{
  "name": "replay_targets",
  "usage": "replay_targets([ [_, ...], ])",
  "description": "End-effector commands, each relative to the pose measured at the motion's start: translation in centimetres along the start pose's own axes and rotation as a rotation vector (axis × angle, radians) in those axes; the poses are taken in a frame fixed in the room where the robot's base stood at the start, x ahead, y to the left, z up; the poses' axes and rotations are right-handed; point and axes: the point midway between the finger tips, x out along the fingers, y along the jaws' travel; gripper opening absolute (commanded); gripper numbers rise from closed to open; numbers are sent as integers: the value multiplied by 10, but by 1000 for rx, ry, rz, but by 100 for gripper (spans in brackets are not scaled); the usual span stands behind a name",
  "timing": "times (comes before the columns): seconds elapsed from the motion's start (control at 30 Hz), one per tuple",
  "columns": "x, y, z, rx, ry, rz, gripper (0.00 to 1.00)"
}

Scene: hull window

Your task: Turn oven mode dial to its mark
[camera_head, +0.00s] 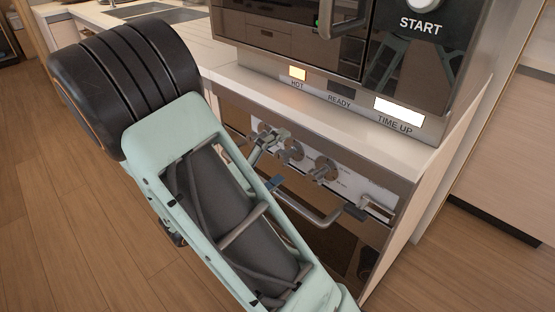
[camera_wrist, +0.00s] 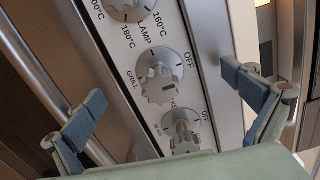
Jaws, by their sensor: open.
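The oven mode dial (camera_wrist: 158,83) is a grey knob with lobed edges, in the middle of the wrist view. OFF, LAMP and GRILL are printed around it. My gripper (camera_wrist: 164,84) is open in front of the panel. One finger shows on each side of the dial in the wrist view, and neither clearly touches it. In the head view my gripper (camera_head: 279,158) is close to the knobs. I cannot tell the dial's exact setting.
A temperature dial (camera_wrist: 128,8) and another OFF-marked dial (camera_wrist: 182,131) flank the mode dial closely. A metal oven handle (camera_head: 310,213) runs below the panel. The countertop (camera_head: 290,103) overhangs it, with a START-button appliance (camera_head: 425,60) above.

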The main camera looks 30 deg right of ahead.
Motion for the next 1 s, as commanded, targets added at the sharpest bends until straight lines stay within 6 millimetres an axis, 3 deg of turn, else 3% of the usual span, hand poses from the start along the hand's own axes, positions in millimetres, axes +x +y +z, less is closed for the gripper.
replay_targets([
  [0.23,-6,-2,1,-1,-2,1,100],
  [0.8,-63,-2,1,-1,-3,1,100],
  [1.0,-70,0,0,0,0,0,100],
])
